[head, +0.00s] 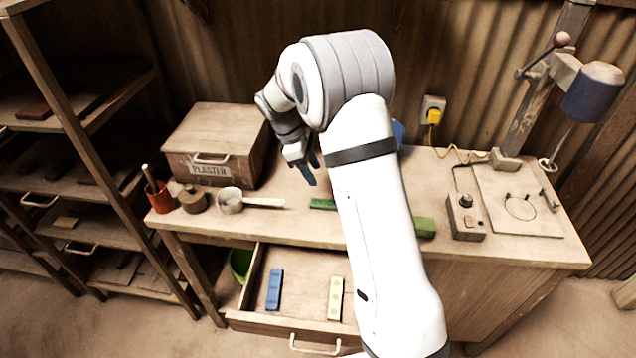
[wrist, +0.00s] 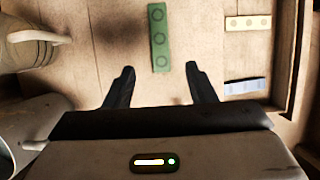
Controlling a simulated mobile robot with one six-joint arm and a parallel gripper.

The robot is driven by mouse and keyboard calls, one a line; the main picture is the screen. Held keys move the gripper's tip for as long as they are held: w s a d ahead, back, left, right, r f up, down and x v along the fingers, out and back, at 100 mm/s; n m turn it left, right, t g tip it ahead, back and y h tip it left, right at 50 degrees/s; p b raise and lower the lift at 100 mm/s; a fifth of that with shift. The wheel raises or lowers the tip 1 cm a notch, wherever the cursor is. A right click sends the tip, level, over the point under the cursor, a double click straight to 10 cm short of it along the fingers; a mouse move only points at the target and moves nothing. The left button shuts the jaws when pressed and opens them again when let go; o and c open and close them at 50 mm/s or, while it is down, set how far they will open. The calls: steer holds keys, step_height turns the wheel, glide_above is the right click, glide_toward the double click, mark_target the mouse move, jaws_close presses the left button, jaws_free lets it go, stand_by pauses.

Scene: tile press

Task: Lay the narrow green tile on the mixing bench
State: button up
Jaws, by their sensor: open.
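A narrow green tile (head: 322,204) lies flat on the wooden bench (head: 290,228), partly hidden by my arm in the head view. In the wrist view the green tile (wrist: 159,37) shows round marks and lies just beyond the gap between my fingertips, not between them. My gripper (head: 307,173) is open and empty above the bench; both fingers of it show apart in the wrist view (wrist: 158,74). A thicker green block (head: 425,227) stands on the bench right of my arm. I cannot tell from the frames which surface is called the mixing bench.
An open drawer (head: 262,322) below the bench holds a blue tile (head: 274,290) and a cream tile (head: 335,298). A plaster box (head: 212,122), red cup (head: 159,198) and scoop (head: 230,201) stand left. A control box (head: 466,218) and a lamp (head: 594,92) stand right.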

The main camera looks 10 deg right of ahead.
steer(key=s+d+r+m+t+y, duration=0.3)
steer(key=s+r+m, duration=0.4)
steer(key=s+r, duration=0.65)
steer(key=s+m+t+y, duration=0.1)
steer(key=s+m, duration=0.6)
steer(key=s, duration=0.9)
steer(key=shift+s+d+t, duration=0.3)
steer(key=shift+d, duration=0.1)
